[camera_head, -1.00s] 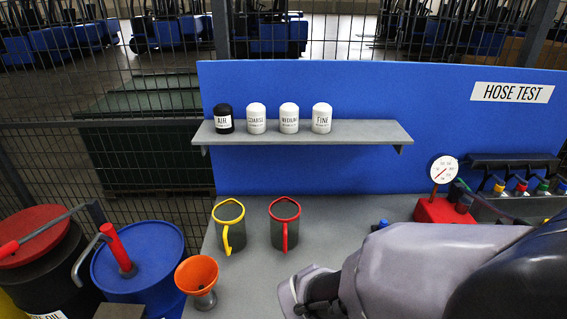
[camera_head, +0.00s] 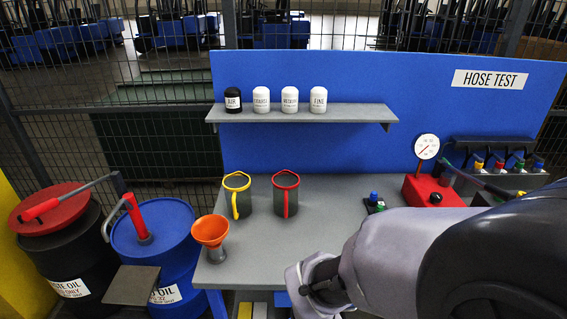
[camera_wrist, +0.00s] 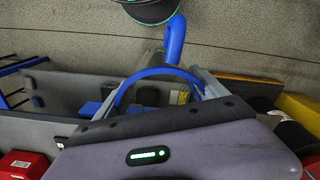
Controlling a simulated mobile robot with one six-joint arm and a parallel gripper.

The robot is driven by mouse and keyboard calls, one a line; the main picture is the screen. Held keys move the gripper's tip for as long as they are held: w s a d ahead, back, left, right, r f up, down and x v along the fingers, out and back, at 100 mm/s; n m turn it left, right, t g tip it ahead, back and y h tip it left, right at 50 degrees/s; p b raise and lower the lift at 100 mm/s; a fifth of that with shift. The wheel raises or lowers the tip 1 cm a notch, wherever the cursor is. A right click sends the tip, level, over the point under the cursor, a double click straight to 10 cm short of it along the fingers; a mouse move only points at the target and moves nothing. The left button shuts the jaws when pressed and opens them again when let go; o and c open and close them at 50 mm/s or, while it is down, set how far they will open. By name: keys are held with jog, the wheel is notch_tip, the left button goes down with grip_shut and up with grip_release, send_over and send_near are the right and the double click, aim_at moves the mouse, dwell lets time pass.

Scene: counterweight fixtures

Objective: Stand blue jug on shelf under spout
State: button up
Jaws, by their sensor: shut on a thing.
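The blue jug shows in the wrist view as a blue rim (camera_wrist: 147,74) and a blue handle (camera_wrist: 176,38); most of its body is hidden. My gripper (camera_wrist: 168,88) is shut on it. In the head view my gripper is at the lower middle, partly hidden by my arm, and the jug cannot be made out. A small grey shelf (camera_head: 132,286) sticks out in front of the blue drum (camera_head: 160,240) at lower left. A bent grey spout (camera_head: 112,214) on the drum's red-handled pump (camera_head: 136,216) is above the shelf. The gripper is well right of the shelf.
A yellow-rimmed jug (camera_head: 237,198) and a red-rimmed jug (camera_head: 286,196) stand on the grey bench (camera_head: 335,200). An orange funnel (camera_head: 210,233) is at its left edge, near the blue drum. A black drum (camera_head: 62,255) with a red lid stands farther left.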

jog(key=w+d+f+m+b, duration=0.3)
jog(key=w+d+f, duration=0.3)
jog(key=w+d, duration=0.3)
jog(key=w+b, duration=0.1)
jog(key=w, duration=0.3)
jog(key=shift+w+d+m+b, duration=0.2)
jog(key=shift+m+b, duration=0.1)
jog(key=shift+m, duration=0.1)
